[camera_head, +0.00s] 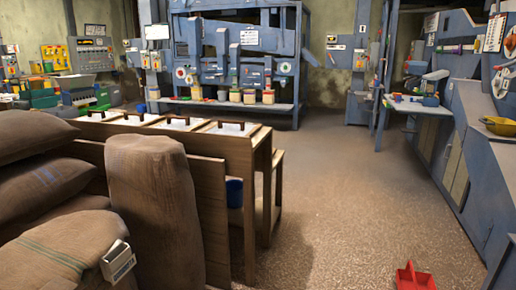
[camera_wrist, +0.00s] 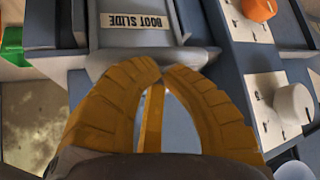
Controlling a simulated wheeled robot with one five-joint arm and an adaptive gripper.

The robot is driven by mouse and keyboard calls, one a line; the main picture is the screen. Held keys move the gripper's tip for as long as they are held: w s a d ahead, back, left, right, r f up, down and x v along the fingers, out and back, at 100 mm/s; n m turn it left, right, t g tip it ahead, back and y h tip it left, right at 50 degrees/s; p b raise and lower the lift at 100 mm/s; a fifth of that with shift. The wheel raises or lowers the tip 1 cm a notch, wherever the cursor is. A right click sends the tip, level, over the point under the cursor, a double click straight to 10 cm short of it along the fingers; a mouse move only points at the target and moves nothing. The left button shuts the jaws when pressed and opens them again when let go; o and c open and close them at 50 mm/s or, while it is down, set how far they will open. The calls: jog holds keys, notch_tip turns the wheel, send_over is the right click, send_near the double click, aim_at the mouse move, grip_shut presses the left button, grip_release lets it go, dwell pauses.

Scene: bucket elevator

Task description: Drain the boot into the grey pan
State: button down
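In the wrist view, my gripper's (camera_wrist: 162,70) two ochre fingers lean together, their tips almost touching. Nothing is clearly seen held between them. The tips lie in front of a grey rounded bar (camera_wrist: 103,64) below a grey plate labelled BOOT SLIDE (camera_wrist: 136,21). The fingers cover the bar's middle; I cannot tell whether they touch it. A narrow ochre strip (camera_wrist: 152,118) shows in the gap between the fingers. My gripper is not seen in the head view. I cannot make out the grey pan in either view.
An orange knob (camera_wrist: 259,10) and a white knob (camera_wrist: 293,104) sit on plates right of the fingers. In the head view, sacks (camera_head: 150,200) and a wooden bin row (camera_head: 228,150) fill the left. A red scoop (camera_head: 415,278) lies on the otherwise open floor.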

jog(key=shift+f+b, duration=1)
jog(key=shift+f, duration=0.3)
jog(key=w+a+r+n+t+y+p, duration=0.1)
jog(key=w+a+r+n+p, duration=0.1)
jog(key=w+a+r+p, duration=0.5)
jog(key=w+a+r+n+t+y+p, duration=0.1)
jog(key=w+a+r+n+y+p, duration=0.3)
jog(key=a+r, duration=0.6)
jog(key=w+a+r+n+t+h+p, duration=0.1)
jog(key=w+a+r+p, duration=0.2)
jog(key=w+a+r, duration=0.55)
jog(key=s+a+r+n+y+p, duration=0.1)
jog(key=s+a+r+n+p, duration=0.15)
jog(key=a, duration=0.55)
jog(key=s+a+r+n+y+p, duration=0.1)
jog(key=a+r+p, duration=0.3)
jog(key=a, duration=0.4)
jog(key=s+a+r+n+y+p, duration=0.1)
jog(key=s+a+r+n+p, duration=0.1)
jog(key=s+a+r+p, duration=0.1)
jog(key=s+a+r+n+g+y+p, duration=0.1)
jog(key=s+a+r+n+p, duration=0.2)
jog(key=s+a, duration=0.4)
jog(key=a+r+p, duration=0.1)
jog(key=a+p, duration=0.1)
jog(key=a, duration=0.1)
jog(key=shift+s+a, duration=0.15)
